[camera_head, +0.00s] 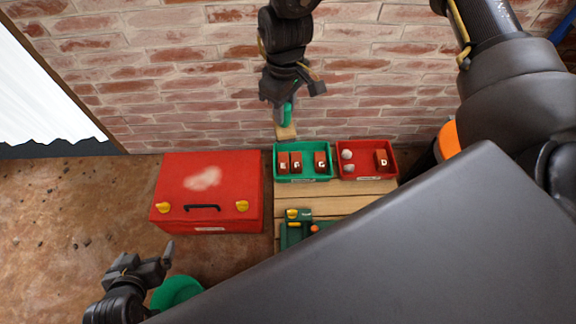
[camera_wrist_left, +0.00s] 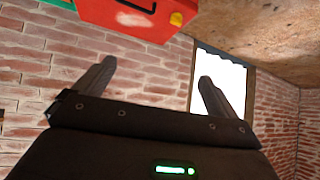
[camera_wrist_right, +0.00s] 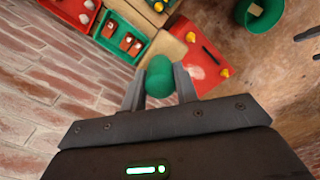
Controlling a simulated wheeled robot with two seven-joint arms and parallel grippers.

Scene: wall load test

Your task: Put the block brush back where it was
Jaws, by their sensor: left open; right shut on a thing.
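The block brush has a green handle (camera_head: 287,111) and a pale beige block end (camera_head: 286,131) that points down. It hangs in front of the brick wall, just above the back edge of the green bin in the picture. My right gripper (camera_head: 283,102) is shut on the green handle. In the right wrist view, the rounded green brush handle (camera_wrist_right: 160,76) sits between the two fingers. Whether the brush touches the wall cannot be told. My left gripper (camera_head: 148,266) is open and empty at the lower left; its spread fingers also show in the left wrist view (camera_wrist_left: 157,82).
A green bin (camera_head: 303,176) and a red bin (camera_head: 366,175) hold lettered blocks; the red one also holds grey lumps. They stand on a plank table (camera_head: 340,200). A red toolbox (camera_head: 225,190) is left of it. A green bucket (camera_wrist_right: 245,18) stands on the floor.

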